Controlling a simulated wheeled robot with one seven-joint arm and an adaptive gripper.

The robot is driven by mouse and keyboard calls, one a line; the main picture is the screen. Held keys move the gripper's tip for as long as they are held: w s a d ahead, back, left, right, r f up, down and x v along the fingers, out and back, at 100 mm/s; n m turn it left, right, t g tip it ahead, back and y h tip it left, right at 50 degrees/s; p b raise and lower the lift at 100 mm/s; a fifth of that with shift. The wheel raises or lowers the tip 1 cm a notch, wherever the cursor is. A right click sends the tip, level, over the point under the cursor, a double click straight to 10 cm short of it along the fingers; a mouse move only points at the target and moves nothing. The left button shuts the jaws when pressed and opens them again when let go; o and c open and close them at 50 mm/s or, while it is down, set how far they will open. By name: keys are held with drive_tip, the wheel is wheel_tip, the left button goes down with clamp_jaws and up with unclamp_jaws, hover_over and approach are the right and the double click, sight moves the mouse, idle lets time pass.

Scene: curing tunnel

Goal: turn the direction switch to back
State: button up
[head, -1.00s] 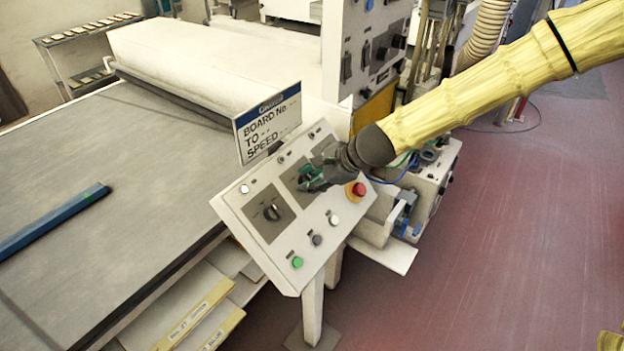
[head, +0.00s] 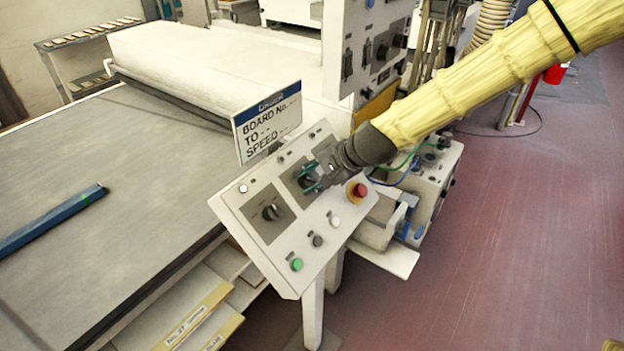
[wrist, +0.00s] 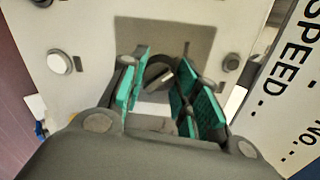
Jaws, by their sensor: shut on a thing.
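The other rotary switch (head: 271,212) is free at the lower left. The switch labels are too small to read, and my fingers partly hide the held knob's pointer.
A red emergency stop (head: 358,189) sits close beside my gripper on the panel's right. Green (head: 297,264), grey (head: 317,240) and white (head: 335,219) buttons line the lower edge. A board sign (head: 268,122) stands behind the panel. The floor at right is mostly clear.

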idle(0.4)
drive_tip(key=o, duration=1)
drive_tip(key=shift+o, duration=0.2)
drive_tip(key=shift+r, duration=0.1)
drive_tip(key=v, duration=1.2)
